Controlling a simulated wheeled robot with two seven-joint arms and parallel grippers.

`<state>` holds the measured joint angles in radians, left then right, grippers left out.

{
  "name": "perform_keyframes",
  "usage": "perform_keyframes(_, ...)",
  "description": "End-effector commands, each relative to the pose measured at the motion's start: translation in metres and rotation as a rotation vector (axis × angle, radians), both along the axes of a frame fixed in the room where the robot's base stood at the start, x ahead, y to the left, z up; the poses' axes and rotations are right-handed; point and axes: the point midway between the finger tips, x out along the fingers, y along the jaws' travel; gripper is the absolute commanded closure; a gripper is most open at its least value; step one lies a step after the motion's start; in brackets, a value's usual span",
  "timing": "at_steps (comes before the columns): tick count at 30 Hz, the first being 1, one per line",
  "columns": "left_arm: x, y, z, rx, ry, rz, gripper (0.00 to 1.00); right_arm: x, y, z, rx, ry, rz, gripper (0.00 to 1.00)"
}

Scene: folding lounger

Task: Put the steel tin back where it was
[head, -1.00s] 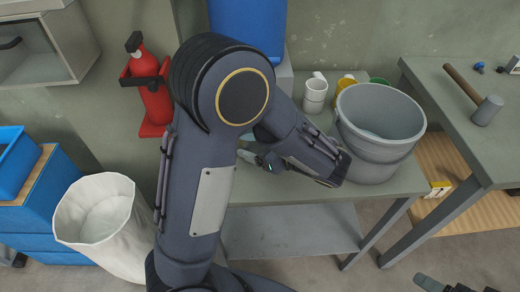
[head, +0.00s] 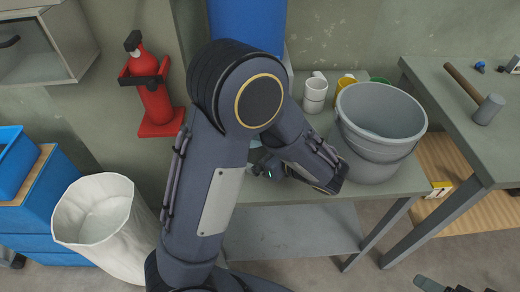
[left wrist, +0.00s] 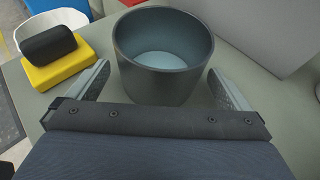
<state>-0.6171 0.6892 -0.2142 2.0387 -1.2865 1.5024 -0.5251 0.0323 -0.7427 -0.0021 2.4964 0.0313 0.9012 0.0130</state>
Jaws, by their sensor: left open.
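The steel tin (left wrist: 163,60), a dark grey open cylinder with a paler inside bottom, stands upright on the greenish-grey bench top in the left wrist view. My left gripper (left wrist: 160,88) is open, with one finger on each side of the tin's near part; I cannot tell whether either touches it. In the head view my left arm covers most of the tin, and the left gripper (head: 265,163) shows only partly beside the arm. A dark part of my right gripper (head: 455,286) shows at the bottom right edge of the head view, cut off.
A yellow block (left wrist: 58,65) carries a black rounded object (left wrist: 48,45) left of the tin.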

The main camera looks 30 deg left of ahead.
Motion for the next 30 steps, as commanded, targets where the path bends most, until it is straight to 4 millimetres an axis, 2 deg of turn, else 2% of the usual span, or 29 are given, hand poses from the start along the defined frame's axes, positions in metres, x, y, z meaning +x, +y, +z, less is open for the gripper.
perform_keyframes(5,-0.001,-0.009,0.008,0.0,-0.002,-0.002,0.0,0.0,0.0,0.003,0.0,0.0,0.0,0.24)
perform_keyframes(15,-0.017,-0.073,0.035,-0.001,-0.003,-0.004,0.0,0.0,0.0,0.009,0.0,0.0,0.0,0.24)
perform_keyframes(19,-0.022,-0.093,0.043,0.0,-0.002,-0.002,0.0,0.0,0.0,0.011,0.0,0.0,0.0,0.24)
perform_keyframes(24,-0.026,-0.106,0.048,-0.001,0.0,-0.002,0.0,0.0,0.0,0.011,0.0,0.0,0.0,0.24)
perform_keyframes(30,-0.027,-0.109,0.049,0.0,0.0,0.0,0.0,0.0,0.0,0.011,0.0,0.0,0.0,0.24)
